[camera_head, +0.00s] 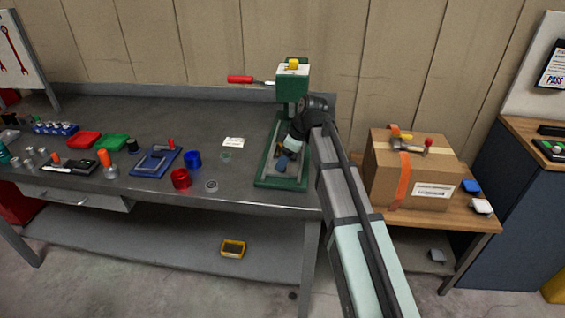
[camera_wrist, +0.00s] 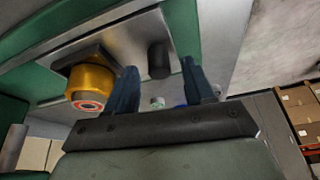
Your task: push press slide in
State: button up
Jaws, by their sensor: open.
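The green press (camera_head: 292,82) stands at the right end of the grey bench, with a red-handled lever (camera_head: 240,79) pointing left. Its green-framed base (camera_head: 268,182) lies below the head. In the wrist view a metal slide plate (camera_wrist: 185,28) carries a dark cylindrical knob (camera_wrist: 159,60) and a yellow cylinder (camera_wrist: 92,82) with a red-and-white end, seated at a dark holder. My gripper (camera_head: 284,160) is low over the press base. In the wrist view its two fingers are apart, with the knob showing between their tips; contact cannot be told. My arm hides part of the base.
Left on the bench are a red cup (camera_head: 181,179), a blue cup (camera_head: 193,159), a blue fixture (camera_head: 155,161) and red and green trays (camera_head: 112,142). A cardboard box (camera_head: 410,175) stands on the lower wooden table at right.

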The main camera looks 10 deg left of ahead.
jog(key=shift+x, duration=0.85)
jog(key=shift+c, duration=0.2)
grip_shut()
